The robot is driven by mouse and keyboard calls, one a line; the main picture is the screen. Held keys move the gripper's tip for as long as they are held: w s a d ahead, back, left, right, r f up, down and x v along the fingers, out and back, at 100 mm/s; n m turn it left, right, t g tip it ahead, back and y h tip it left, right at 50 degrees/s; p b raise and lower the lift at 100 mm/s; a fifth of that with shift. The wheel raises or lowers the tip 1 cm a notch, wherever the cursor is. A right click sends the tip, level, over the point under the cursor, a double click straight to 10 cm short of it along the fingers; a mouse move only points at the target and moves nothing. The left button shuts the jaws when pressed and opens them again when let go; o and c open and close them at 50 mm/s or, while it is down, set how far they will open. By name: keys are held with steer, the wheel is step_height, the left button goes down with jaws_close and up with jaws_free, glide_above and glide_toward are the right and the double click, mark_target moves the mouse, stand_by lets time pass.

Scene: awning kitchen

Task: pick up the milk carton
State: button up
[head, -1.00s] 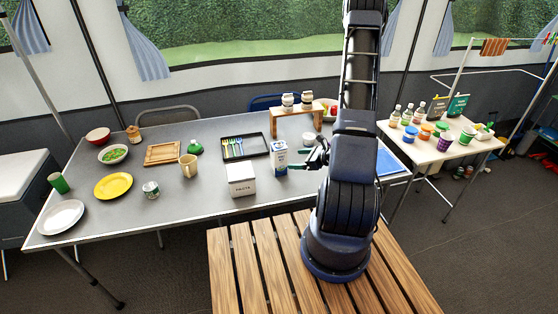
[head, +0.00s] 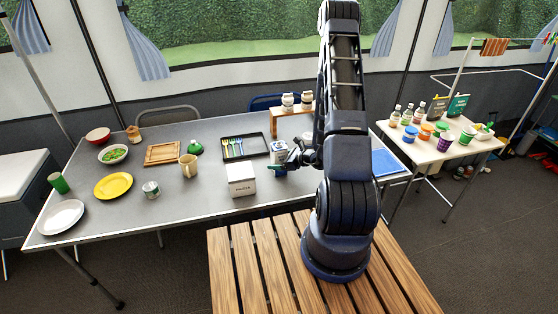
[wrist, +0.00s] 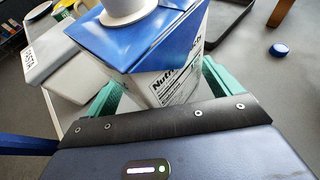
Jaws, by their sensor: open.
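The milk carton (head: 279,148) is a white and blue box with a white cap, standing on the grey table right of the white pasta box (head: 241,180). In the wrist view the carton (wrist: 175,85) is close up, its blue top and cap nearest the camera. My gripper (head: 281,168) is at the carton, with its green fingers (wrist: 158,84) on either side of it. The fingers are open; whether either one touches the carton I cannot tell. In the head view my gripper hides the carton's lower part.
A black cutlery tray (head: 258,154) lies behind the carton. A wooden riser (head: 291,123) with two jars stands behind. The pasta box is close on the left and also shows in the wrist view (wrist: 52,52). A blue cap (wrist: 279,50) lies on the table.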

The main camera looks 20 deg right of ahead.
steer(key=c, duration=1.1)
steer(key=shift+r, duration=0.2)
steer(key=shift+r, duration=9.7)
